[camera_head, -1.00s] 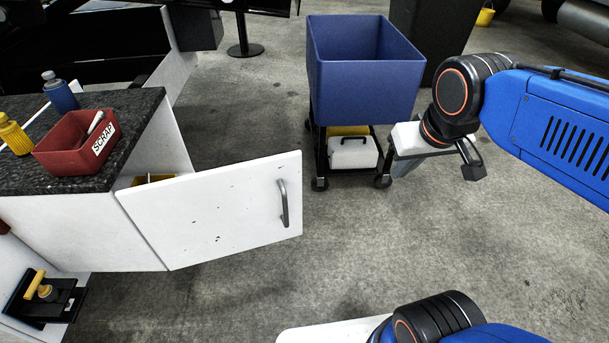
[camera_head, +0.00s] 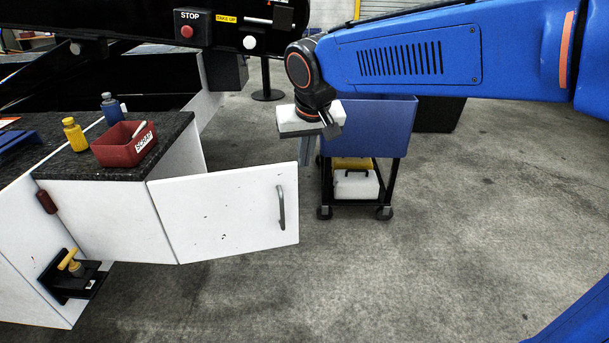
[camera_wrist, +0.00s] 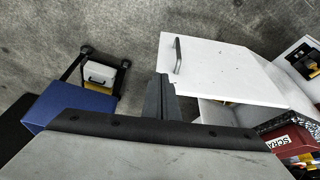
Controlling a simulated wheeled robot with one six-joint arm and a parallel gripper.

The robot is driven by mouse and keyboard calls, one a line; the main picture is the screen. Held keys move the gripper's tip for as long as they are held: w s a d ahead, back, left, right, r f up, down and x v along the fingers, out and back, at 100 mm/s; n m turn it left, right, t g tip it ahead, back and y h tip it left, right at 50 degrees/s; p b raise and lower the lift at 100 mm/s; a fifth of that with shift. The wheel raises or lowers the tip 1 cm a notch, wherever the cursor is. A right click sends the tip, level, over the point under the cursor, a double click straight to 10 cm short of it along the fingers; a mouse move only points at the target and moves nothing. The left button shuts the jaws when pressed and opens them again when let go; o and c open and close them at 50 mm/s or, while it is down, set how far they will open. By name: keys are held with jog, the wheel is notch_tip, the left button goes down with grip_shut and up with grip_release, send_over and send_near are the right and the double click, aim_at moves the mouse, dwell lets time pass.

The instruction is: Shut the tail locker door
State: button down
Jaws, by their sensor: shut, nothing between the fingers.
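The white locker door (camera_head: 225,215) stands open, swung out from the white cabinet under the dark speckled counter. Its grey bar handle (camera_head: 281,207) is near the free edge. In the wrist view the door (camera_wrist: 225,68) is at upper right, with its handle (camera_wrist: 178,55) near the fingers. My gripper (camera_head: 305,150) points down, shut and empty, above and beyond the door's free edge in the head view. In the wrist view its fingers (camera_wrist: 160,97) appear close to the door's edge; I cannot tell whether they touch it.
A blue bin cart (camera_head: 367,130) stands behind my gripper. A red scrap box (camera_head: 124,146), a yellow bottle (camera_head: 74,135) and a blue bottle (camera_head: 111,108) stand on the counter (camera_head: 70,165). The floor in front and right is clear.

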jog(key=w+a+f, duration=0.1)
jog(key=w+f, duration=0.6)
jog(key=f, duration=0.2)
jog(key=shift+w+a+f, duration=0.15)
jog(key=shift+w+a, duration=0.1)
jog(key=shift+a, duration=0.15)
